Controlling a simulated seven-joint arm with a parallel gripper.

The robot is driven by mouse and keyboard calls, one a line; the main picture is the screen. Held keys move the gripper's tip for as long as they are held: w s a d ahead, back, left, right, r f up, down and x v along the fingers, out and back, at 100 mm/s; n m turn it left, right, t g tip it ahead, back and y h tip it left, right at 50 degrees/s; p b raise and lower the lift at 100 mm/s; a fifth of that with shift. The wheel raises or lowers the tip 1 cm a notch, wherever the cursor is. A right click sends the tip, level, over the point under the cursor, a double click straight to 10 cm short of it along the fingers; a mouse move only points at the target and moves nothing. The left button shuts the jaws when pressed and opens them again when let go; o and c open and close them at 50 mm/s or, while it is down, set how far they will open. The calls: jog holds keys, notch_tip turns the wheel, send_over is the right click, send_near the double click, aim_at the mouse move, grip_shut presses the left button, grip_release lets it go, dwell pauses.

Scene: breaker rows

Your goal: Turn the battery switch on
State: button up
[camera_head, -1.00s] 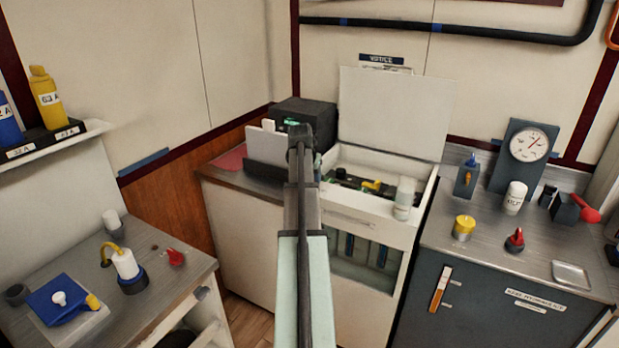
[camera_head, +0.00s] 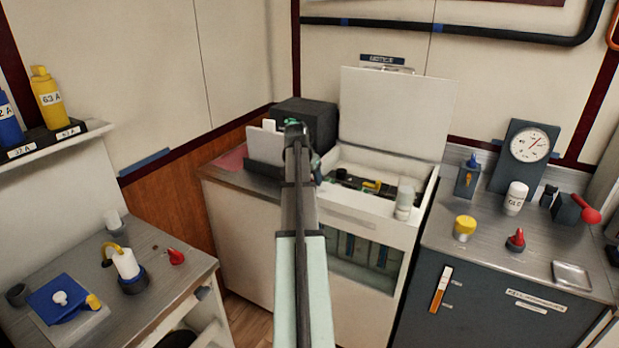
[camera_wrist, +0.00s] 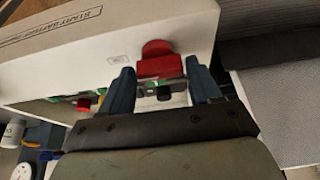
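A red switch with a rounded knob (camera_wrist: 158,58) shows in the wrist view beside a white box wall (camera_wrist: 95,48) that carries a partly readable "START BATTERY" label. My gripper (camera_wrist: 160,80) is open, with one blue finger on each side of the red part. I cannot tell whether the fingers touch it. In the head view my forearm and wrist stand in front of the white open-topped cabinet (camera_head: 365,220), and the red switch and fingertips are hidden there.
The cabinet's raised lid (camera_head: 395,110) stands behind. A white cup (camera_head: 405,198) and a yellow part (camera_head: 372,185) are in its opening. A black box (camera_head: 312,115) is at the back left. The right bench holds a red knob (camera_head: 516,239) and a gauge (camera_head: 528,145).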

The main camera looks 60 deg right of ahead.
jog(key=o, duration=0.3)
jog(key=v, duration=1.3)
jog(key=shift+a+r, duration=0.2)
jog(key=shift+r, duration=0.1)
